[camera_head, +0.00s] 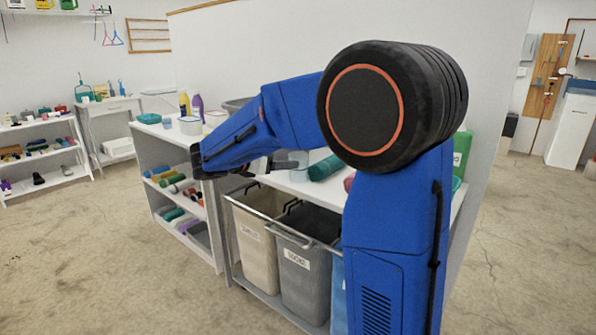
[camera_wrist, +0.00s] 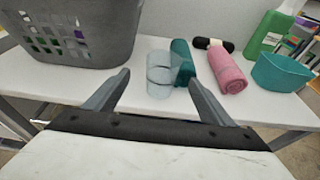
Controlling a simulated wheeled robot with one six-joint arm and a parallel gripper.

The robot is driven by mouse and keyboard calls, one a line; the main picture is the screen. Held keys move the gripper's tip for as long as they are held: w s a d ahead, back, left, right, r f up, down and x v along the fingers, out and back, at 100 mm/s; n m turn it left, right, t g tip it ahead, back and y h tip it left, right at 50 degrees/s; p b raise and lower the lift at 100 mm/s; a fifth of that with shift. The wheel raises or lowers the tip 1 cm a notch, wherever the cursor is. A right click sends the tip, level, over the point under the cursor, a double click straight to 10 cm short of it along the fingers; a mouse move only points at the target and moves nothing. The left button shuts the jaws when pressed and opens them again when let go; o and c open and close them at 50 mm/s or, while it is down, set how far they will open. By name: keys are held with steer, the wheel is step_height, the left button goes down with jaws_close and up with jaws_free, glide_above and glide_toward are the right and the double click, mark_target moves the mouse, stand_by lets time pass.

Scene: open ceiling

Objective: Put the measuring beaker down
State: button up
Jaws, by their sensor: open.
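The measuring beaker (camera_wrist: 159,76) is a clear, pale blue cylinder on the white tabletop (camera_wrist: 135,103). In the wrist view it stands upright between and just beyond the fingertips of my gripper (camera_wrist: 157,80). The fingers are open, with a visible gap on both sides of the beaker. In the head view the beaker (camera_head: 298,165) shows beside my gripper (camera_head: 272,164), partly hidden by my arm.
A grey basket (camera_wrist: 80,35) stands left of the beaker. A teal roll (camera_wrist: 181,52) is close behind it. A pink towel roll (camera_wrist: 227,68), a green bottle (camera_wrist: 268,35) and a teal bowl (camera_wrist: 283,74) are to the right.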

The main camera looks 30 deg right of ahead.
steer(key=shift+s+x, duration=0.15)
steer(key=shift+x, duration=1.85)
steer(key=shift+s+x, duration=0.15)
steer(key=shift+x, duration=1.8)
steer(key=shift+d+f, duration=0.1)
steer(key=c, duration=1.2)
